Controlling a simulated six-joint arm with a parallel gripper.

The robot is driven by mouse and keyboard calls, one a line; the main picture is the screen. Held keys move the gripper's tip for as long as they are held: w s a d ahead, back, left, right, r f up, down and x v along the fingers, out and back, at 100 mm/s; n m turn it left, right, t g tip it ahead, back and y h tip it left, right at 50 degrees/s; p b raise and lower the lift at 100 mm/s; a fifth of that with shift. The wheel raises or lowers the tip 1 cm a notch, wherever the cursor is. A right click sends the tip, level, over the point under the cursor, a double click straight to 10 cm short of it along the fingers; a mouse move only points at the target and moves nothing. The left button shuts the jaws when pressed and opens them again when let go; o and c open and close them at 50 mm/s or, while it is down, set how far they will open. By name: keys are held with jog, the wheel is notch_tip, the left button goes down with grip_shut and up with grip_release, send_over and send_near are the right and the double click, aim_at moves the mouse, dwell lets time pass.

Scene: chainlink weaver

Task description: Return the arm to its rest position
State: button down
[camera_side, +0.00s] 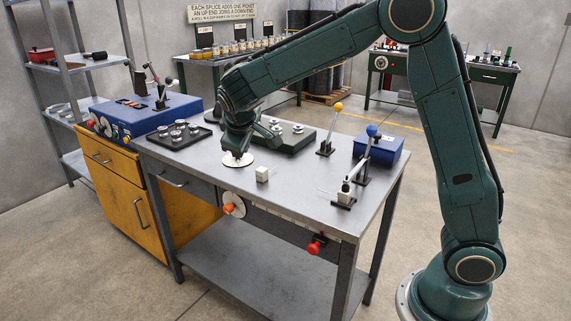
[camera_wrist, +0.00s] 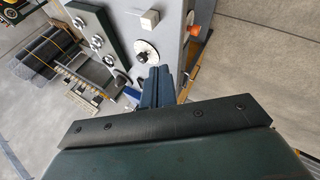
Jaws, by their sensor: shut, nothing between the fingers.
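My arm is bent over the grey metal workbench (camera_side: 300,190), with the wrist pointing down. My gripper (camera_side: 237,156) is just above a white disc (camera_side: 239,160) on the bench top. I cannot tell whether it touches the disc. In the wrist view the blue fingers of my gripper (camera_wrist: 157,82) are together and empty, and the white disc (camera_wrist: 139,50) lies beyond their tips. A small white cube (camera_side: 262,174) stands on the bench to the right of the disc.
A dark tray (camera_side: 173,141) of round metal parts and a green plate (camera_side: 297,144) lie behind. A yellow-knobbed lever (camera_side: 331,130), a blue-knobbed lever (camera_side: 364,160) and a blue box (camera_side: 381,148) stand at the right. A blue machine (camera_side: 150,117) is at the left.

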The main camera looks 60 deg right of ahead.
jog(key=s+a+r+m+y, duration=0.1)
jog(key=s+a+r+y, duration=0.1)
jog(key=s, duration=1.4)
jog(key=s+a+r+m+y, duration=0.2)
jog(key=s+r+y, duration=0.1)
jog(key=s, duration=1.3)
jog(key=shift+s+t+y, duration=0.15)
jog(key=shift+t+y, duration=0.15)
jog(key=shift+y, duration=0.2)
